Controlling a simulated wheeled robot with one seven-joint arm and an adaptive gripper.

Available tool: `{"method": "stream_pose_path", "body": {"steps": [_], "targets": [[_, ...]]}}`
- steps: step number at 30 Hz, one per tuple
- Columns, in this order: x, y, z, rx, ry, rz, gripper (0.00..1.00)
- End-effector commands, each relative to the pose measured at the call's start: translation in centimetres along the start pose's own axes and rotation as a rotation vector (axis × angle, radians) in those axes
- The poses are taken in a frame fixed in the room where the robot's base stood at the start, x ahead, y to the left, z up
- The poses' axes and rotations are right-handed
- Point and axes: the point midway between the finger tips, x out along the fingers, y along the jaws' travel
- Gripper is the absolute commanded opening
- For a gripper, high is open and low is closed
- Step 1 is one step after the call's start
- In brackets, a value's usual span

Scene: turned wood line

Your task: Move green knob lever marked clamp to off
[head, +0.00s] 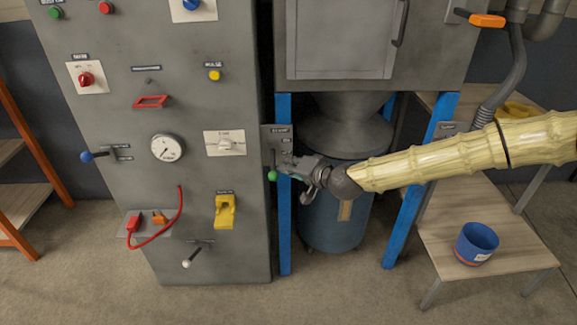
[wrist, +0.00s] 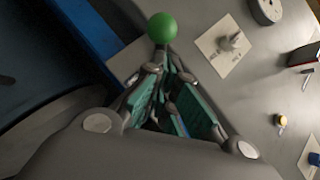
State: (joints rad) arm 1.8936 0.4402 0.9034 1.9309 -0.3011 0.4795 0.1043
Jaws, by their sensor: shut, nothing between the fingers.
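The green knob (head: 272,175) is at the lower end of a short lever below a small grey labelled plate (head: 270,134), by the blue post at the cabinet's right edge. The lettering is too small to read surely. My gripper (head: 287,166) is shut and empty, its tips just right of the lever and close to the knob. In the wrist view the green knob (wrist: 162,27) is just beyond the tips of my gripper (wrist: 163,62). I cannot tell whether they touch. The lever shaft is largely hidden in the wrist view.
The grey cabinet carries a white knob plate (head: 224,143), a yellow switch (head: 225,211), a gauge (head: 167,148) and a blue-knobbed lever (head: 87,157). Blue posts (head: 285,235) frame a blue drum (head: 335,225). A wooden table (head: 500,235) holds a blue bucket (head: 477,243).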

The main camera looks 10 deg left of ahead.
Motion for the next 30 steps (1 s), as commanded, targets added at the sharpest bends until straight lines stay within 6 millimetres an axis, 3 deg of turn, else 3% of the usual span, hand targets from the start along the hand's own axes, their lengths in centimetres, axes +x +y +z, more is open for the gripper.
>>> {"method": "stream_pose_path", "body": {"steps": [5,11,13,24,30], "targets": [[-0.3,-0.1,-0.3,0.000,0.000,0.000,0.00],[-2.0,-0.4,-2.1,-0.002,-0.001,-0.003,0.00],[-2.9,-0.5,-2.9,-0.003,-0.004,-0.004,0.00],[-9.3,-0.4,-2.7,-0.001,-0.005,-0.004,0.00],[-11.6,-0.5,-2.6,-0.002,-0.006,-0.003,0.00]]}}
